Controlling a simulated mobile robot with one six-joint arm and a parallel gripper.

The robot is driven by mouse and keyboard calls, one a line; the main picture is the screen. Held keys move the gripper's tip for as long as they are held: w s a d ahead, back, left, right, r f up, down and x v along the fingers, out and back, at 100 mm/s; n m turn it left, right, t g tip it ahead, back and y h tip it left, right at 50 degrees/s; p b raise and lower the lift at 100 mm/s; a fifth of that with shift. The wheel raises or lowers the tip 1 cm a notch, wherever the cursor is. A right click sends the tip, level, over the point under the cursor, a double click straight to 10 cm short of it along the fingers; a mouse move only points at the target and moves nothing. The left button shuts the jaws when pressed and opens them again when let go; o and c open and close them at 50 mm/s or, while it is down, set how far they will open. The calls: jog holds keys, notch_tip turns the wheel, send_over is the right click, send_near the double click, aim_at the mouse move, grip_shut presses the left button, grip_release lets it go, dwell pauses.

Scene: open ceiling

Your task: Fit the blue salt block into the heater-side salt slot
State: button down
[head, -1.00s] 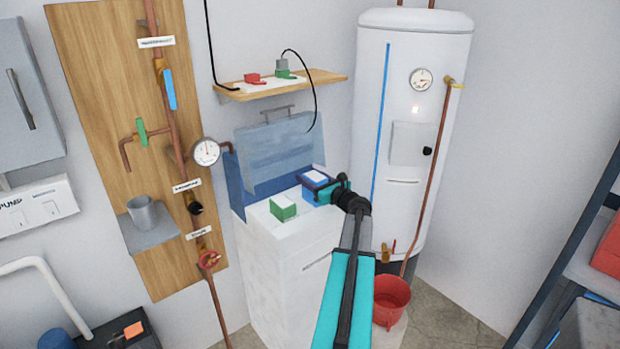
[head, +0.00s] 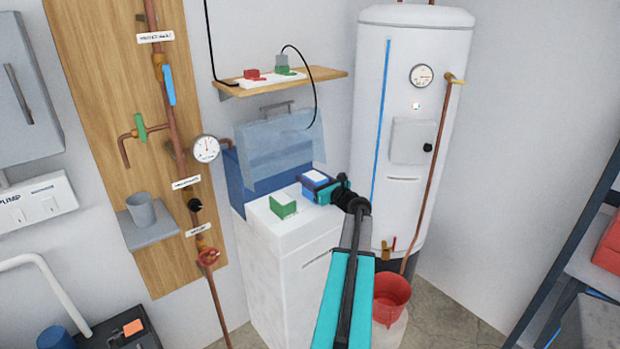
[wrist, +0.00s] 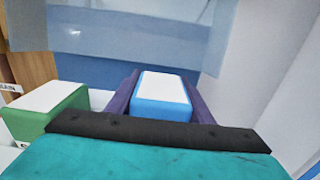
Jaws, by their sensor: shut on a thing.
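The blue salt block (head: 315,176), with a white top, is at the softener cabinet's top right in the head view. It also shows in the wrist view (wrist: 162,97), between the two dark fingers. My gripper (head: 321,187) is shut on it. The green block (head: 283,207), also with a white top, sits on the cabinet's white top to the left; it shows in the wrist view (wrist: 45,112) too. The salt slots cannot be made out, and the underside of the blue block is hidden.
The cabinet's translucent lid (head: 275,152) stands raised behind the blocks. A white heater tank (head: 405,150) stands close on the right, with a red bucket (head: 390,298) below. A shelf (head: 285,83) with plugs is above. A gauge (head: 206,148) is at the left.

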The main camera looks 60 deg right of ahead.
jog(key=shift+f+b, duration=0.7)
jog(key=shift+f, duration=0.3)
dwell(0.7)
jog(key=c, duration=0.8)
grip_release()
jog(key=shift+s, duration=0.1)
jog(key=shift+f, duration=0.2)
jog(key=shift+r+p, duration=2.85)
jog(key=shift+r, duration=1.75)
jog(key=shift+r, duration=0.15)
